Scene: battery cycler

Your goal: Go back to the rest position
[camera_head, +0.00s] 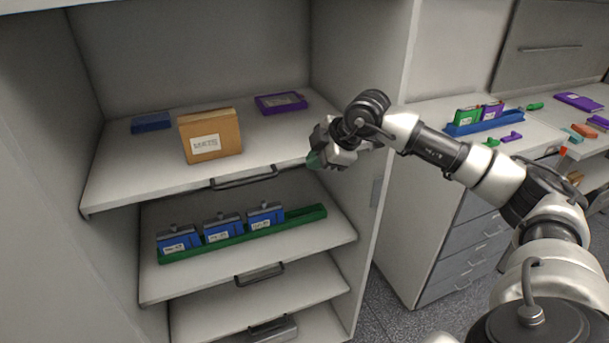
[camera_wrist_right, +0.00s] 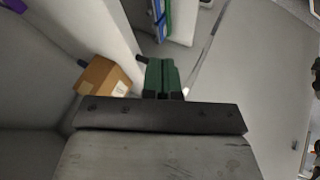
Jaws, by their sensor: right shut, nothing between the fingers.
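My right arm comes in from the right in the head view. My right gripper (camera_head: 318,158) is in front of the right side of the open cabinet, beside the upper shelf's right edge. Its green fingers show in the right wrist view (camera_wrist_right: 162,75), closed together with nothing between them. The gripper is apart from the objects on the shelves. My left gripper shows in neither view.
The upper shelf (camera_head: 120,180) bears a cardboard box (camera_head: 225,148), a blue box (camera_head: 151,122) and a purple box (camera_head: 281,103). Below, a green rack (camera_head: 235,240) holds three blue units. A counter (camera_head: 429,108) with a blue rack (camera_head: 487,126) stands right of the cabinet.

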